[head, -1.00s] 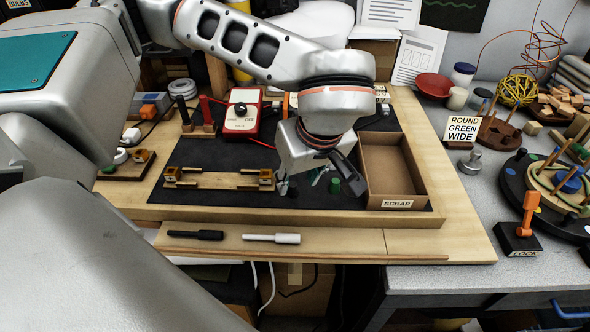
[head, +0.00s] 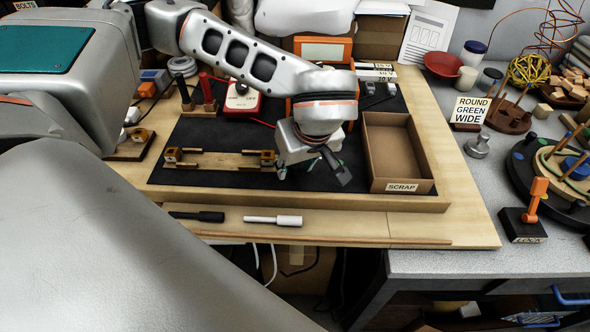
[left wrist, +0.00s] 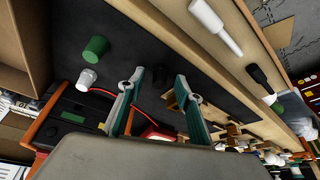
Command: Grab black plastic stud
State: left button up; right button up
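A small dark, stud-like shape (left wrist: 160,54) shows faintly on the black mat in the left wrist view, just beyond and between my fingertips; it blends with the mat, so its outline is hard to tell. A green stud (left wrist: 96,48) and a whitish-grey stud (left wrist: 87,78) stand to its left there. My left gripper (left wrist: 158,82) is open, with teal fingers apart and nothing seen between them. In the head view my left gripper (head: 310,172) hangs over the mat, left of the scrap box, and hides the studs. My right gripper is not in view.
The cardboard scrap box (head: 428,160) stands right of the gripper. A wooden bar with brass ends (head: 218,162) lies to its left. A black-handled tool (head: 197,216) and a white-handled tool (head: 273,220) lie on the front ledge. A red meter (head: 241,100) stands behind.

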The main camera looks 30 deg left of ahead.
pick_arm(q)
jog(key=c, duration=0.9)
jog(key=shift+o, duration=0.2)
